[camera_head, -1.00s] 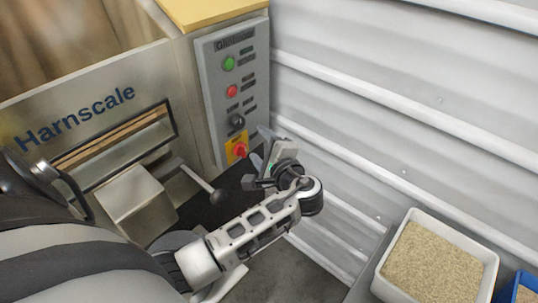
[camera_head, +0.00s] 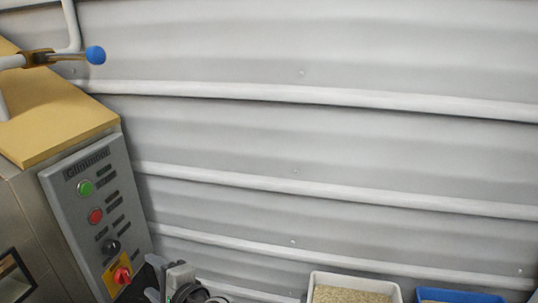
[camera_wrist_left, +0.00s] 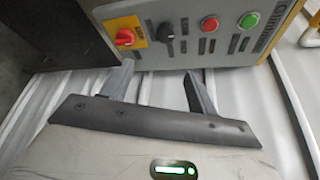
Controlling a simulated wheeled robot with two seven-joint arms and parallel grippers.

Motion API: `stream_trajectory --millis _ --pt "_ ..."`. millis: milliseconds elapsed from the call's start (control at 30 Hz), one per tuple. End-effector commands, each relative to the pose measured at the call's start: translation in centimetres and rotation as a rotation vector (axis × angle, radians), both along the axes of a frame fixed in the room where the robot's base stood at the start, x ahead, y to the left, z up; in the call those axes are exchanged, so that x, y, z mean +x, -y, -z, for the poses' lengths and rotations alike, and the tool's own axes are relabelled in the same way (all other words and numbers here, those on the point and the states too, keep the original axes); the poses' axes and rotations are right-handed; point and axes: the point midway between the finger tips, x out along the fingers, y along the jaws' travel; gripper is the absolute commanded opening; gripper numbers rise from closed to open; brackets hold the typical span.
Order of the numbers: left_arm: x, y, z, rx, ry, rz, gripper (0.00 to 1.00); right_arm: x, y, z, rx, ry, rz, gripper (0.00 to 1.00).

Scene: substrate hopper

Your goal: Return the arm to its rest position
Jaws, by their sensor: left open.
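My left gripper (camera_wrist_left: 158,82) shows in the left wrist view with its two fingers spread apart and nothing between them. In the head view only part of the left gripper (camera_head: 162,282) shows at the bottom edge, below the control panel (camera_head: 97,220). The panel carries a green button, a red button, a black knob and a red rotary switch (camera_head: 122,275) on a yellow plate. In the wrist view the panel (camera_wrist_left: 190,40) lies just beyond the fingertips, and I see no clear contact. Most of the left arm is out of the head view. My right gripper is not in view.
A white bin (camera_head: 312,290) of grainy tan material stands at the bottom, with a blue bin (camera_head: 428,301) to its right. A corrugated grey wall (camera_head: 330,140) fills the back. A blue-knobbed lever (camera_head: 95,55) sits above the yellow machine top (camera_head: 60,120).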

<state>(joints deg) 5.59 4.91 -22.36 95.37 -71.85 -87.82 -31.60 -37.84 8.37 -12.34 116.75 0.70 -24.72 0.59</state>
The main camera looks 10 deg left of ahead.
Motion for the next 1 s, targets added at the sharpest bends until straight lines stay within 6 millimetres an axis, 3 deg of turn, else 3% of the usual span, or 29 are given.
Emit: stream_trajectory --millis 167,300,367,500,633,767,1000 --pt "-1.9 2.1 7.1 -0.29 -0.017 0.16 0.59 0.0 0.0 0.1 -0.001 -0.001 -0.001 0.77" --pt "-6.0 6.8 13.6 -0.755 0.044 0.285 0.59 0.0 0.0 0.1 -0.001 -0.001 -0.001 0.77" --pt "-8.2 9.0 15.0 -0.972 0.1 0.3 0.59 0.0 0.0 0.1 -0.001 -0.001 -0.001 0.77" --pt "-12.2 12.9 15.2 -1.393 0.263 0.261 0.59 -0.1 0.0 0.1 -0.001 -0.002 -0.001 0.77" --pt "-14.2 14.4 13.9 -1.632 0.391 0.199 0.59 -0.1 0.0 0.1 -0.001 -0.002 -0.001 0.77" --pt "-14.9 14.8 13.1 -1.729 0.455 0.164 0.59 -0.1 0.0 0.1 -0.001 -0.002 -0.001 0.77" --pt "-14.9 14.8 13.1 -1.729 0.455 0.164 0.59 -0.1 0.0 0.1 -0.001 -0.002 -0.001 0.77"
